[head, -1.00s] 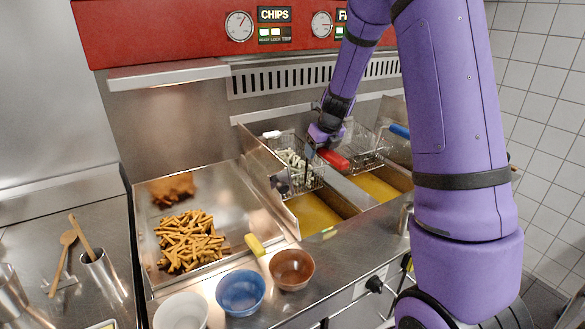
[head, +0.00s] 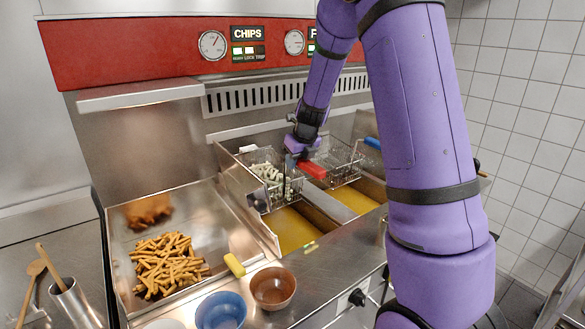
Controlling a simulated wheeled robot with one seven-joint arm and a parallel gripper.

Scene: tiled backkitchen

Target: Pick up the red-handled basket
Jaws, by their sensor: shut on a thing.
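The red-handled basket (head: 263,196) is a wire basket holding pale, uncooked-looking chips (head: 270,178). It is at the left oil vat (head: 291,232) of the fryer, towards the back. Its red handle (head: 312,169) points right and towards the front. My gripper (head: 297,156) comes down from above and is shut on the handle near its basket end. The fingertips are small and partly hidden behind my wrist and the handle. I cannot tell whether the basket is clear of its support.
A second wire basket (head: 340,160) with a blue handle (head: 373,143) is close on the right. On the left is a steel tray (head: 215,225) with cooked chips (head: 168,265). A yellow handle (head: 235,265), brown bowl (head: 273,288) and blue bowl (head: 221,311) are near the front edge.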

